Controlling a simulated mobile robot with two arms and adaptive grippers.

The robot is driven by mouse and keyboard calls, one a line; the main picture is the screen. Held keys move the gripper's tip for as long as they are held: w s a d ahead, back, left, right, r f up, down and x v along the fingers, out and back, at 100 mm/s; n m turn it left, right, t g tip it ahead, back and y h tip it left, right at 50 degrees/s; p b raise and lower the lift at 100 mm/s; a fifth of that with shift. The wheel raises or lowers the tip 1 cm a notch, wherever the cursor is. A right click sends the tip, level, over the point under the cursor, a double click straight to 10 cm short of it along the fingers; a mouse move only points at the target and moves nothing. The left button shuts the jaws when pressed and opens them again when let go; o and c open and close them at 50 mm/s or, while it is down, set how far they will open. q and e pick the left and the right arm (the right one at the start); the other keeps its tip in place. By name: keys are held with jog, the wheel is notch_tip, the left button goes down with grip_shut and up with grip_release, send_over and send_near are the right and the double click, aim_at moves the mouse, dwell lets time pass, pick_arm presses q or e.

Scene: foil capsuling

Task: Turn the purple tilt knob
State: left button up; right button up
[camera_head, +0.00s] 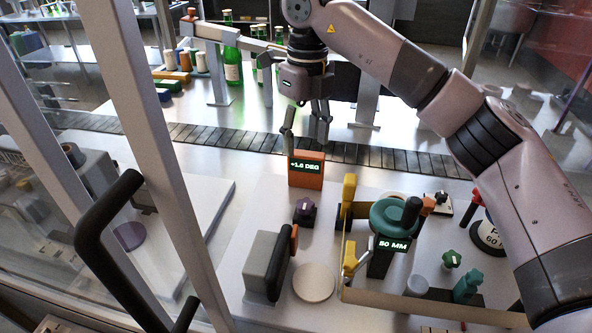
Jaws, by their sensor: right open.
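The box's display reads +1.6 DEG. My right gripper (305,138) points down with its two fingers spread and nothing between them. It appears above the orange box in the picture, apart from the knob. My left gripper is not in view.
A teal handwheel (396,216) with a black grip and a 50 MM display stands right of the knob. A yellow bracket (347,203) and a grey-black block (266,265) are near. A slatted conveyor (225,137) runs behind. A glass door with black handle (92,228) fills the left.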

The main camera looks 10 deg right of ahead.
aim_at(304, 203)
jog(key=f+p, duration=0.4)
jog(key=f, duration=1.1)
jog(key=shift+d, duration=0.2)
jog(key=shift+f, duration=0.75)
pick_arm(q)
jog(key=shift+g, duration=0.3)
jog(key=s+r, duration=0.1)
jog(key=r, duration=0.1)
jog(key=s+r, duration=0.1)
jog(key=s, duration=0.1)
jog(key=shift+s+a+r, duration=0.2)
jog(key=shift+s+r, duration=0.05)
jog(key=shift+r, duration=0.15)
pick_arm(e)
jog(key=shift+c, duration=0.4)
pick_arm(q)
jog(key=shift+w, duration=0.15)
pick_arm(e)
jog(key=c, duration=1.1)
